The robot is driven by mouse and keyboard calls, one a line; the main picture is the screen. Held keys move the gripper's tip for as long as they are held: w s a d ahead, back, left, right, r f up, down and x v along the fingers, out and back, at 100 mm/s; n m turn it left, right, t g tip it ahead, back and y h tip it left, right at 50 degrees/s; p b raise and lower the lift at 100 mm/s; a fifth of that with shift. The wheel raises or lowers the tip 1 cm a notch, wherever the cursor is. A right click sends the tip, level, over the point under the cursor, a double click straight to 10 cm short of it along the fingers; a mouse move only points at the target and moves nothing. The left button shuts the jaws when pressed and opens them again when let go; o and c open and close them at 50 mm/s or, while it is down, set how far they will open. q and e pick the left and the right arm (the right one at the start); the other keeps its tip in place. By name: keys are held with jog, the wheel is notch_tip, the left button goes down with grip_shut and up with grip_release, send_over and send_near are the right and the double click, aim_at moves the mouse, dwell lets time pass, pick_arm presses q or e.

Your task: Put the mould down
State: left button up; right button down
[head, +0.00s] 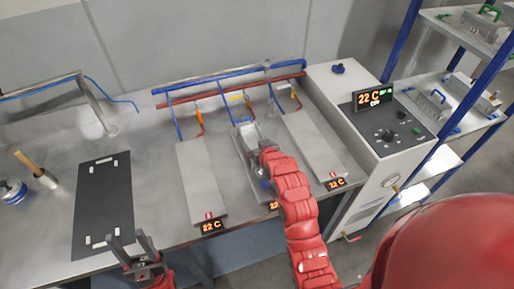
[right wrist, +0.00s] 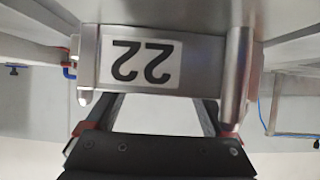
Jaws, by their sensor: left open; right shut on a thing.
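The mould (head: 246,134) is a silver metal block at the middle plate (head: 243,178); I cannot tell whether it rests on the plate or hangs just above it. In the right wrist view the mould (right wrist: 185,62) fills the upper middle, with a white label reading 22 upside down. My right gripper (right wrist: 160,108) is shut on the mould, one dark finger at each side. In the head view my red right arm hides part of the mould and plate. My left gripper (head: 137,247) is open and empty at the bench's front edge, by the black mat (head: 104,205).
A left plate (head: 201,180) and a right plate (head: 312,145) flank the middle one, with blue and red pipes (head: 235,79) behind. A control box (head: 358,110) stands at right, beside a blue-framed shelf (head: 455,110) with several moulds. A wooden-handled brush (head: 38,172) stands at far left.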

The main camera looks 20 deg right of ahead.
notch_tip(320, 180, down, 3)
jog(key=shift+r+p, duration=0.1)
jog(key=shift+p, duration=0.75)
jog(key=shift+f, duration=0.25)
